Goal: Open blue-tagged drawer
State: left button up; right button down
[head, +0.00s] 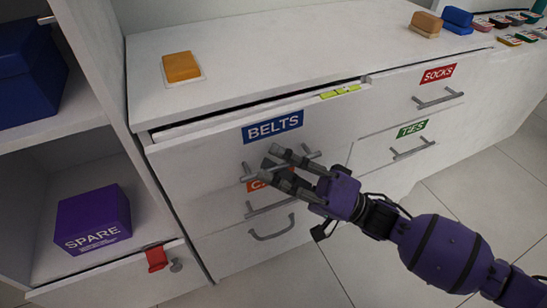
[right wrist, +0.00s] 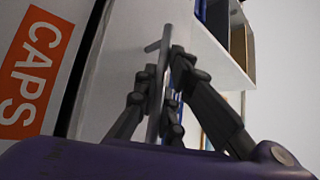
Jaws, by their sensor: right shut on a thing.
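The blue-tagged drawer (head: 215,150) is the upper left drawer of the white chest. Its blue tag (head: 272,127) reads BELTS. The drawer stands slightly out, with a narrow dark gap along its top edge. My right gripper (head: 273,158) is at its front, below the tag, with its fingers shut on the grey bar handle (head: 314,155). In the right wrist view, the handle (right wrist: 153,48) runs between the fingers (right wrist: 155,100). The left gripper is not in view.
The orange CAPS tag (right wrist: 32,68) and a lower handle (head: 272,227) are just below. SOCKS (head: 438,74) and TIES (head: 411,129) drawers are at right. A purple SPARE box (head: 95,222) stands at left.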

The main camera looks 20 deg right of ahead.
pick_arm(q)
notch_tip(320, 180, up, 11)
jog(key=p, duration=1)
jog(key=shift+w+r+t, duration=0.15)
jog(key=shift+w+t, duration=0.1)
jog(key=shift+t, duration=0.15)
pick_arm(e)
jog(key=s+d, duration=0.1)
jog(key=s, duration=2.5)
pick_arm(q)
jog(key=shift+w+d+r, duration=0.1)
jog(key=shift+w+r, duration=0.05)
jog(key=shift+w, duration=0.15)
pick_arm(e)
jog(key=shift+s, duration=0.1)
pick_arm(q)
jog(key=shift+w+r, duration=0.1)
pick_arm(e)
jog(key=c, duration=2.1)
grip_release()
